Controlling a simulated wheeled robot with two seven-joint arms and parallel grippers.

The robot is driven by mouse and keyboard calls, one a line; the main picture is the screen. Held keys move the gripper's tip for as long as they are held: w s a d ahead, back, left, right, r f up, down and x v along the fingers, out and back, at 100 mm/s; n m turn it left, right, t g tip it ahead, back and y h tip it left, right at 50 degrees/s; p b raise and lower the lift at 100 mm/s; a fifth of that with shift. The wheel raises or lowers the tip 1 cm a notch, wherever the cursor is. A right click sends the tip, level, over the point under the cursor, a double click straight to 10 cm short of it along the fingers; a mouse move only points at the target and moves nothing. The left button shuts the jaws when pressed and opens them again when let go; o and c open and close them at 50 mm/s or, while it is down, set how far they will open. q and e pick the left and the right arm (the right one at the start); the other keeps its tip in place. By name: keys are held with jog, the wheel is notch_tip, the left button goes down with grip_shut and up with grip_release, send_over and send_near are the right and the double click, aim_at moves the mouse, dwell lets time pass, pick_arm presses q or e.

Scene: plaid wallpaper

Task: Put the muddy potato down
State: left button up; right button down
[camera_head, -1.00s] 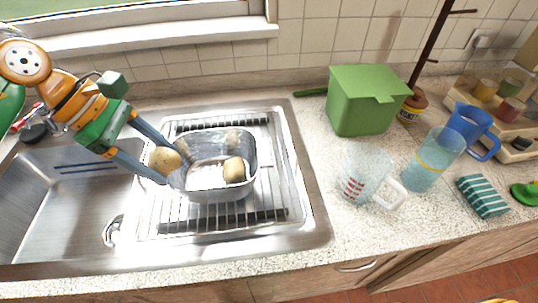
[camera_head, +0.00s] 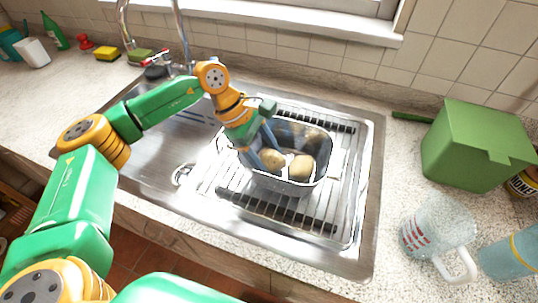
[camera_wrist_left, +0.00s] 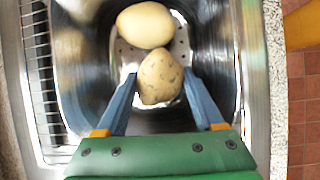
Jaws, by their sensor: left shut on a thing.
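The muddy potato (camera_head: 272,159), brown and speckled, is between the blue fingers of my left gripper (camera_head: 268,157), inside the metal basin (camera_head: 325,150) on the sink's drainboard. In the left wrist view, my left gripper (camera_wrist_left: 160,74) is shut on the muddy potato (camera_wrist_left: 160,79), with one finger on each side. A second, paler and smoother potato (camera_wrist_left: 145,25) lies on the basin's perforated floor beside it; it also shows in the head view (camera_head: 302,168). I cannot tell whether the muddy potato touches the floor. My right gripper is out of view.
The basin walls stand close around my left fingers. The sink bowl (camera_head: 165,140) left of the drainboard is empty. A green box (camera_head: 470,150), a clear measuring jug (camera_head: 440,225) and a blue tumbler (camera_head: 512,255) stand on the right counter. The faucet (camera_head: 180,35) rises behind the sink.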

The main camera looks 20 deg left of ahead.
pick_arm(q)
jog(key=o, duration=1)
jog(key=shift+f, duration=0.2)
jog(key=o, duration=0.5)
jog(key=shift+r, duration=0.1)
jog(key=shift+a+r, duration=0.2)
jog(key=shift+r, duration=0.2)
jog(key=b+v, duration=0.1)
jog(key=v, duration=1)
jog(key=shift+r, duration=0.2)
jog(key=shift+a, duration=0.1)
